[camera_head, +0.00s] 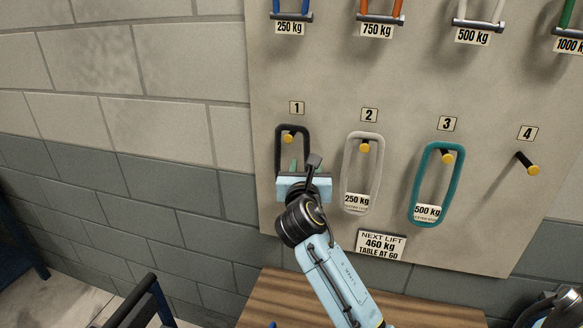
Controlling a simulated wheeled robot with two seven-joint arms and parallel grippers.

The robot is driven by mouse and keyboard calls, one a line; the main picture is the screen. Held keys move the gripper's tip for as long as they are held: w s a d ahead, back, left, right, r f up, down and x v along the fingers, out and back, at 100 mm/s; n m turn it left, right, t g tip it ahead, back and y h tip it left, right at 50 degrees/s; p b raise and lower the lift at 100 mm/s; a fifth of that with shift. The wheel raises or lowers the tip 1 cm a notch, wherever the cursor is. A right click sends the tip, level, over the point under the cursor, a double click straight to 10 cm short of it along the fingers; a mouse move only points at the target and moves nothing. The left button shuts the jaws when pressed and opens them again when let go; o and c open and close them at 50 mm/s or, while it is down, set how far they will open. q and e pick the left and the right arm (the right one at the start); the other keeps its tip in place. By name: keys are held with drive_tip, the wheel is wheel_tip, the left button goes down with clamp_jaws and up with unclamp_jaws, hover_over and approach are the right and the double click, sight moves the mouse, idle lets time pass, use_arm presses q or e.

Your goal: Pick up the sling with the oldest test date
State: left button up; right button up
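A black sling (279,148) hangs on peg 1, its lower part and any tag hidden behind my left gripper (303,167). The gripper is in front of this sling's lower half; its fingers are mostly hidden, so I cannot tell whether they are open or touch it. A pale grey sling (379,165) tagged 250 kg (357,200) hangs on peg 2. A teal sling (455,184) tagged 500 kg (428,212) hangs on peg 3. Small print under these two weights is too small to read. Peg 4 (527,164) is empty.
An upper row of shackle-like items with labels 250, 750, 500 and 1000 kg crosses the board (330,75). A sign (381,245) reads "NEXT LIFT 460 kg TABLE AT 60". A wooden tabletop (280,300) lies below. A black rail (135,303) stands at lower left.

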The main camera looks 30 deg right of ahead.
sight(306, 154)
drive_tip(key=x, duration=0.7)
drive_tip(key=shift+w+p, duration=0.25)
drive_tip(key=shift+p, duration=0.15)
clamp_jaws()
